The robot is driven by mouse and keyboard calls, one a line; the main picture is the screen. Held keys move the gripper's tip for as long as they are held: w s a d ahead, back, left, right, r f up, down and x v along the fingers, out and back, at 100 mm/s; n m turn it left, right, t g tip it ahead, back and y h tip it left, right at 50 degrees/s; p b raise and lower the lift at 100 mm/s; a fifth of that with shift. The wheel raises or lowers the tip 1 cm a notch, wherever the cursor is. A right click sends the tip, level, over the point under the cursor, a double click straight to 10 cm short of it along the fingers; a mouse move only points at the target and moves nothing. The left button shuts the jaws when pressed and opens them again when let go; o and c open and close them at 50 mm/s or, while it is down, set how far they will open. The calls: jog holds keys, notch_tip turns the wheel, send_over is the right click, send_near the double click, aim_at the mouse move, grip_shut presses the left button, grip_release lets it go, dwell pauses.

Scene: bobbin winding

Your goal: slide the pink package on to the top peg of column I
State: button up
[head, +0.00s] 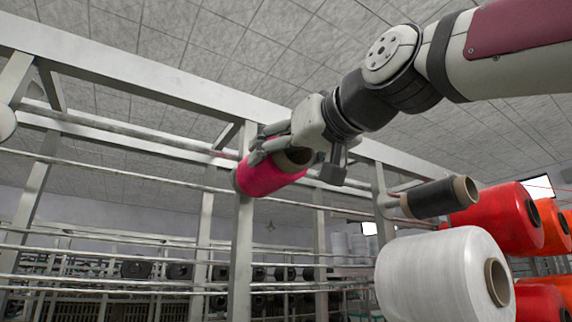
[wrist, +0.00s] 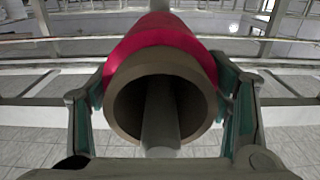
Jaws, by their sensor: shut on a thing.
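The pink package (head: 268,174) is a bright pink wound bobbin on a brown tube, held high in front of a pale upright post (head: 243,230). My gripper (head: 278,148) is shut on it, with fingers on both sides in the wrist view. There the pink package (wrist: 160,42) shows its open tube end (wrist: 127,115) towards me. A grey rod, seemingly the peg (wrist: 160,118), shows inside the bore and its near end reaches out at the tube's mouth. The tube is around this rod. The peg's base is hidden, and no column label is readable.
A black tube (head: 435,198) sits on a peg to the right. Below it is a large white package (head: 440,280), with red packages (head: 495,218) farther right. Horizontal rails (head: 110,220) cross the frame at left. A long beam (head: 130,75) runs close above the package.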

jog(key=shift+f+b, duration=0.45)
dwell(0.3)
dwell(0.4)
jog(key=o, duration=1.4)
jog(key=shift+s, duration=0.1)
jog(key=v, duration=1.2)
